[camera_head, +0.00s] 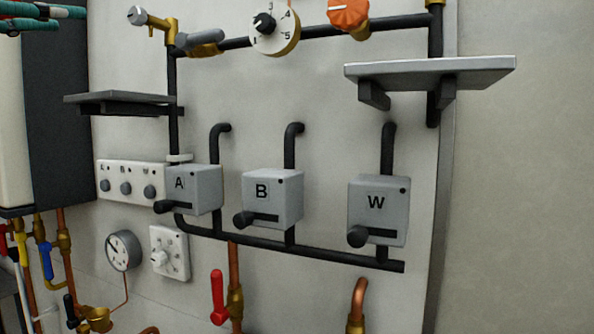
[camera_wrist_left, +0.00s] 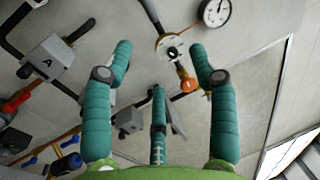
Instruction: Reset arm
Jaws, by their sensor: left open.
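My left gripper (camera_wrist_left: 160,50) is open and empty. Its teal fingers stand apart in the left wrist view, with a third teal finger lower between them. Beyond the fingertips is the wall panel with a round numbered dial (camera_wrist_left: 172,46) and an orange knob (camera_wrist_left: 186,80). Nothing is seen between the fingers. In the head view, teal finger parts of this gripper (camera_head: 42,18) show at the top left corner, apart from the panel fittings. The rest of that arm is out of frame. My right gripper is in neither view.
The panel carries grey boxes A (camera_head: 195,188), B (camera_head: 272,198) and W (camera_head: 379,210) with black levers, a dial (camera_head: 275,32) and an orange knob (camera_head: 348,13). Two shelves (camera_head: 430,71) (camera_head: 118,98) jut out. A red lever (camera_head: 217,298) is below. The wall at right is bare.

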